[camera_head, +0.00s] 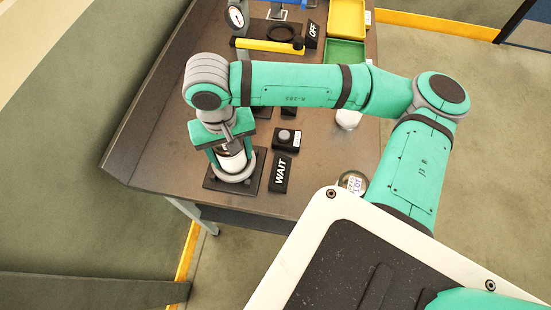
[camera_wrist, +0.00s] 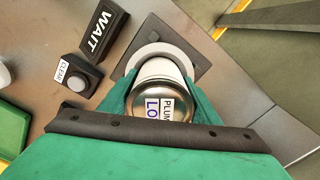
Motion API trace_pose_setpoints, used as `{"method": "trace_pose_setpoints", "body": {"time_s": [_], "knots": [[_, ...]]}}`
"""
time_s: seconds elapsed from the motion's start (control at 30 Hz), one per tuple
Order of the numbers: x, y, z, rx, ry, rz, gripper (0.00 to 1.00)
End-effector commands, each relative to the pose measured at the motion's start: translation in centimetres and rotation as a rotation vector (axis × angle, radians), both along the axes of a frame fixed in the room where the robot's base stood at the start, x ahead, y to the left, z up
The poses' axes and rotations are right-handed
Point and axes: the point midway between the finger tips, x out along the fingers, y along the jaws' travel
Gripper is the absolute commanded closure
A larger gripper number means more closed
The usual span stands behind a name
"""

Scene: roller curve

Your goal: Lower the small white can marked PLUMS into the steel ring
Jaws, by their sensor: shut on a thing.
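The white can (camera_head: 231,163) has a metal lid with a label reading PLUM and LO, partly cut off, in the wrist view (camera_wrist: 158,104). My gripper (camera_head: 228,154) is shut on its sides, one green finger on each side. The pale steel ring (camera_head: 248,176) sits on a dark square plate (camera_head: 212,184) near the table's front left. In the wrist view the ring (camera_wrist: 150,52) shows around the far side of the can. The can looks upright and its lower end overlaps the ring; how deep it sits is hidden by the can and fingers.
A WAIT sign (camera_head: 281,173) and a CLEAR button block (camera_head: 287,138) stand just right of the plate. Another lidded can (camera_head: 352,184) stands near the table's right edge. A yellow bar (camera_head: 268,46), a green tray (camera_head: 344,50) and a yellow tray (camera_head: 346,18) are farther back.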

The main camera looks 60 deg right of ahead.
Motion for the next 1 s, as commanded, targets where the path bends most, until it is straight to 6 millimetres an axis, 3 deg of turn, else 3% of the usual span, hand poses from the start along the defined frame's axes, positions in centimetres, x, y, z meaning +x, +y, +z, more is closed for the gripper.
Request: {"method": "trace_pose_setpoints", "body": {"time_s": [0.63, 0.67, 0.7, 0.73, 0.93, 1.0], "knots": [[-0.03, 0.00, 0.00, 0.000, 0.001, 0.000, 0.78], [-0.03, 0.00, 0.00, 0.000, 0.001, 0.000, 0.36], [-0.03, 0.00, 0.00, 0.000, 0.001, 0.000, 0.27], [-0.03, 0.00, 0.00, 0.000, 0.001, 0.000, 0.22], [-0.01, 0.00, -0.01, 0.000, 0.000, 0.000, 0.22], [-0.03, 0.01, -0.03, 0.001, 0.001, 0.000, 0.07]]}}
